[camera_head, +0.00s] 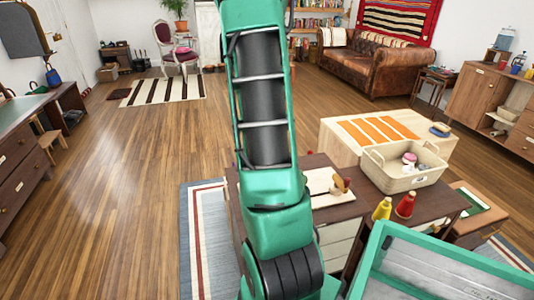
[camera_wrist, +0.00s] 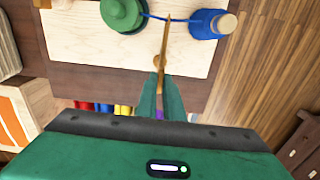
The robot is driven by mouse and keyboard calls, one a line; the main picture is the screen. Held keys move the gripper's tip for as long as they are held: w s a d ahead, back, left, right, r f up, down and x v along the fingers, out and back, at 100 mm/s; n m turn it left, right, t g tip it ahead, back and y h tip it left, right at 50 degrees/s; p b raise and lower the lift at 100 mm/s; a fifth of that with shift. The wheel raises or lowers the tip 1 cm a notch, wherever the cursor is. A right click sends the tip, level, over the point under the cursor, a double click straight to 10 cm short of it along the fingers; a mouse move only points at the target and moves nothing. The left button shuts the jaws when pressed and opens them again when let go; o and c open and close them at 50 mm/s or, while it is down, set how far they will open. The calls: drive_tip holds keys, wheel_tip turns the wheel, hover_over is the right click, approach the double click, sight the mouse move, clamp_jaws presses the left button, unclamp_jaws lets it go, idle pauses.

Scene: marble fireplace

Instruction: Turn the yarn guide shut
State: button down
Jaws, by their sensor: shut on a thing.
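The yarn guide (camera_wrist: 165,45) is a thin wooden arm standing over a pale wooden board (camera_wrist: 80,55) in the wrist view. My gripper (camera_wrist: 160,82) has its green fingers shut on the near end of the guide. A green round spool (camera_wrist: 122,14) lies left of the guide and a blue yarn spool (camera_wrist: 205,24) right of it. A blue strand runs between the spools, across the far end of the guide. In the head view the board (camera_head: 318,180) is partly behind my arm, which hides the gripper.
The board rests on a dark brown table (camera_head: 350,208). A yellow cone (camera_head: 382,209), a red cone (camera_head: 405,206) and a cream basket (camera_head: 398,183) stand to the right. The wooden floor (camera_head: 140,150) at left is clear.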

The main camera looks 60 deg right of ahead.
drive_tip(key=shift+w+d+r, duration=0.1)
drive_tip(key=c, duration=1.9)
unclamp_jaws()
drive_tip(key=shift+o, duration=0.2)
wheel_tip(320, 180, up, 11)
drive_tip(key=shift+f, duration=0.2)
